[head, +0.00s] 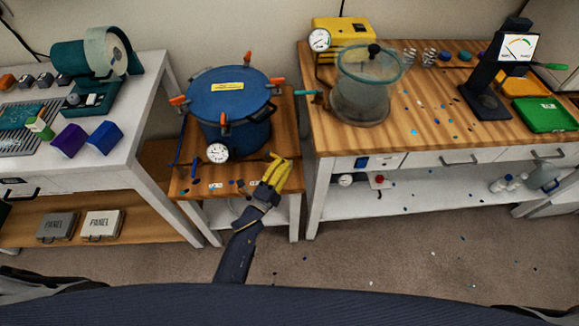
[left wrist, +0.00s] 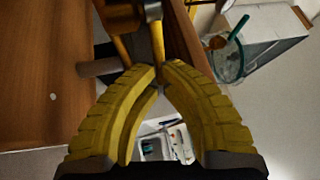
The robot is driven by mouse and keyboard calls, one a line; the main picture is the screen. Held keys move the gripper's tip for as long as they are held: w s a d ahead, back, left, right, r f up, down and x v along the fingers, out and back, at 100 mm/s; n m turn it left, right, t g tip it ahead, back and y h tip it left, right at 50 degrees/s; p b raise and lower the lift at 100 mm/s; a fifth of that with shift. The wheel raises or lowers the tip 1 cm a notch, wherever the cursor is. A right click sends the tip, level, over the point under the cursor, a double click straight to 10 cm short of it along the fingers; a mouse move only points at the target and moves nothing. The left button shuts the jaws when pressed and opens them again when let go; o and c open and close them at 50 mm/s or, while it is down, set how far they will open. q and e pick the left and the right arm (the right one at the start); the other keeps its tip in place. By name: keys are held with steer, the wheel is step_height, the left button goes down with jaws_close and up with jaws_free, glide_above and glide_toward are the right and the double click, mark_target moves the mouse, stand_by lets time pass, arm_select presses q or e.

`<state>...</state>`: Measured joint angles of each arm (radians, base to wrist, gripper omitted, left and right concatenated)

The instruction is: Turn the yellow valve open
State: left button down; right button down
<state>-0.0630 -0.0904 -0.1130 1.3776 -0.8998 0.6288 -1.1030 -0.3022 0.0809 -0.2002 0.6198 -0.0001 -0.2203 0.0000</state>
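The blue pressure pot (head: 228,105) stands on a small wooden stand, with orange clamps around its lid and a round gauge (head: 217,152) on its front. The valve is low at the pot's front right, mostly hidden by my left gripper (head: 275,168) in the head view. In the left wrist view, yellow valve parts (left wrist: 123,46) show just beyond the fingertips of my left gripper (left wrist: 159,68). Its yellow fingers are bowed and their tips nearly meet. I cannot tell whether a valve part lies between them. My right gripper is not in view.
A workbench (head: 430,145) on the right holds a clear chamber (head: 366,85), a yellow pump (head: 340,38) and a green tray (head: 545,115). A white table (head: 145,100) stands on the left. Small bits lie on the stand's front edge. The floor in front is mostly open.

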mark_target(288, 158)
arm_select(q)
steer(key=shift+w+d, duration=0.35)
steer(key=shift+w, duration=0.05)
steer(key=shift+f+x, duration=0.1)
steer(key=shift+x, duration=0.5)
steer(key=shift+f+x, duration=0.15)
steer(key=shift+x, duration=0.45)
steer(key=shift+w+a, duration=0.1)
steer(key=shift+w, duration=0.1)
